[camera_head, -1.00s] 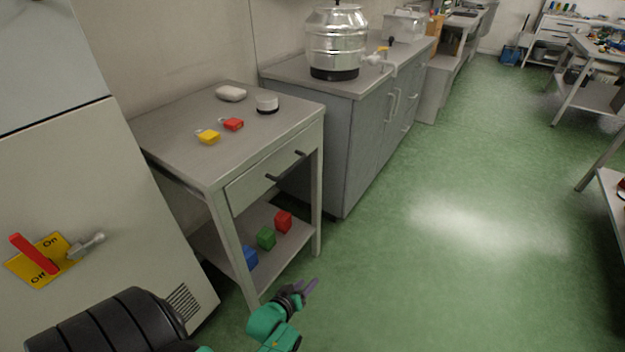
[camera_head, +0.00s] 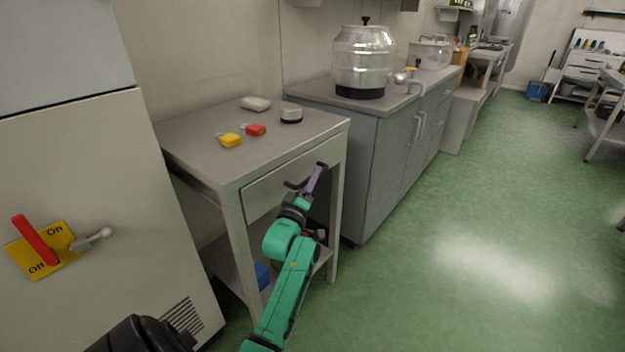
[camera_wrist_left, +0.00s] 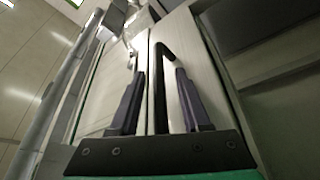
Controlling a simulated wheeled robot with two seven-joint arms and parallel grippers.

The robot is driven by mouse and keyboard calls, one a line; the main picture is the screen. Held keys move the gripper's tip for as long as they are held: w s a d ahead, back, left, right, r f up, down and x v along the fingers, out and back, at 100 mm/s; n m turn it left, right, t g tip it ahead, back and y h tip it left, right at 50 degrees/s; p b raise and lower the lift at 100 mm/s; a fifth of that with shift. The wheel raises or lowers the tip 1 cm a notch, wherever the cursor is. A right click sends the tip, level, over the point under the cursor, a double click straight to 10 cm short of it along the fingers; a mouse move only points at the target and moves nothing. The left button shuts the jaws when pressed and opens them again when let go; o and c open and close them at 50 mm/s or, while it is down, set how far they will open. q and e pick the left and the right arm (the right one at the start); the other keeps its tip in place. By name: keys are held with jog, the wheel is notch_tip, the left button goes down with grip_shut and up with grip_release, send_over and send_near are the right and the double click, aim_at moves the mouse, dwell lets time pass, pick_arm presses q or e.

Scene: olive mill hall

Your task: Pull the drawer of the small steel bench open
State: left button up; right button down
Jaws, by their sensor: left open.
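The small steel bench (camera_head: 262,155) stands left of centre in the head view. Its drawer (camera_head: 265,191) looks shut, flush with the frame. The drawer's dark bar handle (camera_head: 321,165) is partly covered by my left gripper (camera_head: 313,179), which is at the drawer front. In the left wrist view the handle (camera_wrist_left: 161,90) runs between the two fingers of my left gripper (camera_wrist_left: 161,75). A gap shows on both sides of it, so the gripper is open around the handle and not clamped. My right gripper is not in view.
Green floor (camera_head: 450,240) is free.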

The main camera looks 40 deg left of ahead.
pick_arm(q)
jog(key=shift+w+a+r, duration=0.1)
jog(key=shift+w+a, duration=0.05)
jog(key=shift+w, duration=0.2)
grip_shut()
dwell(1.2)
